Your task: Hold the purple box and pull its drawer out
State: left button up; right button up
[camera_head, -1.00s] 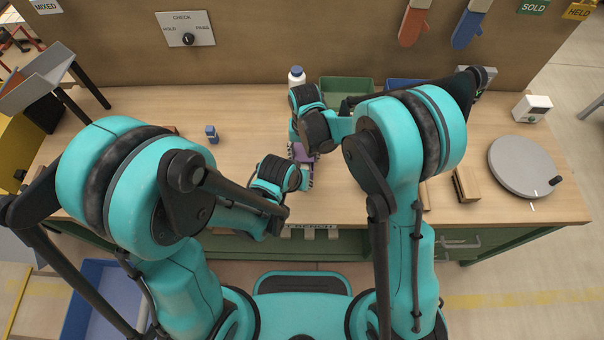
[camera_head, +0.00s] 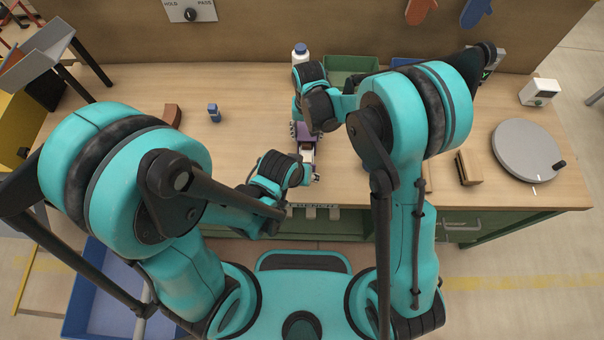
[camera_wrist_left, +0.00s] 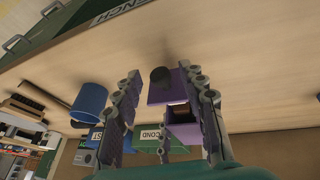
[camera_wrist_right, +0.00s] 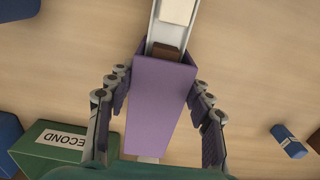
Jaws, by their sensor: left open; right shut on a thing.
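The purple box (camera_head: 316,129) lies on the bench, and my right gripper (camera_head: 305,132) is shut across its sides. The right wrist view shows the box (camera_wrist_right: 160,108) between both fingers (camera_wrist_right: 160,82). Its drawer (camera_head: 308,156) stands out from the near end, showing pale walls, with a brown piece (camera_wrist_right: 166,51) and a white piece (camera_wrist_right: 178,12) inside. In the left wrist view the purple drawer front (camera_wrist_left: 158,97) has a dark round knob (camera_wrist_left: 162,76). My left gripper (camera_wrist_left: 162,85) is open, its fingers on either side of the drawer front. In the head view it (camera_head: 312,176) is at the drawer's near end.
A small blue object (camera_head: 214,113) and a reddish-brown block (camera_head: 172,115) lie left.

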pick_arm(q)
jog(key=v, duration=1.2)
dwell(0.4)
jog(key=shift+w+d+f+n+y, duration=0.25)
jog(key=shift+w+d+f+y, duration=0.35)
jog(key=shift+f, duration=1.25)
jog(key=shift+w+d+f+n+y, duration=0.3)
jog(key=shift+w+f, duration=0.6)
jog(key=shift+f, duration=0.95)
jog(key=shift+w+d+f+n+y, duration=0.3)
jog(key=shift+w+d+f, duration=0.35)
jog(key=shift+f, duration=1.15)
jog(key=shift+w+a, duration=0.1)
grip_shut()
